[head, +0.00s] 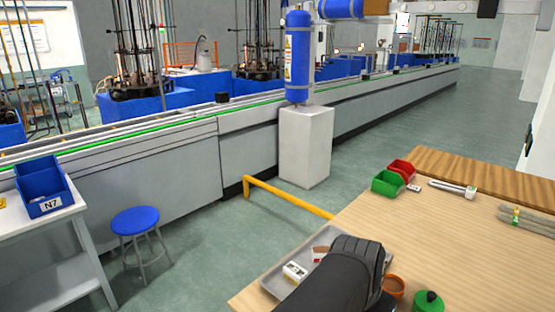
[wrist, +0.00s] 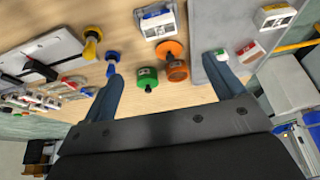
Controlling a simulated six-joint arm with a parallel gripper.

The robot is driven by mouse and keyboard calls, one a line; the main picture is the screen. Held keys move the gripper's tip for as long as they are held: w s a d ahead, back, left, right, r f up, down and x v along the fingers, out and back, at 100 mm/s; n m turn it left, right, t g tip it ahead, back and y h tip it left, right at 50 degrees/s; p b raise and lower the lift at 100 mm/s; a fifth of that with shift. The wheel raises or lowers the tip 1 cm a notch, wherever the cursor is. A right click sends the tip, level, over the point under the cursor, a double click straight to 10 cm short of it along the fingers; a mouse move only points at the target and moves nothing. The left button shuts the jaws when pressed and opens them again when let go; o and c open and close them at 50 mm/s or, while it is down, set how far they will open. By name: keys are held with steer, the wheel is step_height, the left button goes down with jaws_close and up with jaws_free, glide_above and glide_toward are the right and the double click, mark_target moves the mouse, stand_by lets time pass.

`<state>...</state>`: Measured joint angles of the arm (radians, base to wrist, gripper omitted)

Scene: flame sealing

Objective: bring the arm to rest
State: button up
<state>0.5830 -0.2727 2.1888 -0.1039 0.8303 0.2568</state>
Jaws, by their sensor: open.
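My gripper (wrist: 163,67) shows in the wrist view with its two blue-grey fingers spread wide apart. Nothing is between the fingers at their own height; the wooden table (wrist: 110,20) and things on it lie beyond them. A green round piece with a black knob (wrist: 148,80) and an orange round piece (wrist: 174,48) appear in the gap, apart from the fingers. In the head view, a dark part of my arm covers part of the table (head: 440,235) at the front, and the fingertips cannot be made out.
A grey tray (head: 273,284) holding small boxes lies beside my arm. The orange piece (head: 394,287) and green piece (head: 428,301) are right of it. Green (head: 388,183) and red (head: 402,170) bins stand farther back. The table's middle right is clear. A yellow rail (head: 285,196) runs beyond its edge.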

steer(key=x, duration=1.4)
steer(key=shift+w+d+f, duration=0.1)
steer(key=shift+d+f, duration=0.05)
steer(key=shift+f, duration=0.2)
steer(key=shift+r, duration=0.15)
steer(key=v, duration=1.5)
steer(key=x, duration=1.7)
steer(key=shift+f, duration=0.2)
step_height(320, 180, up, 7)
steer(key=shift+r, duration=0.15)
steer(key=shift+w+d+r, duration=0.2)
steer(key=shift+w, duration=0.3)
steer(key=shift+w+d+r, duration=0.15)
steer(key=shift+w+r, duration=0.1)
steer(key=shift+w, duration=0.25)
steer(key=shift+w+d+r, duration=0.2)
steer(key=shift+w+r, duration=0.15)
steer(key=shift+w, duration=0.15)
steer(key=shift+o, duration=0.2)
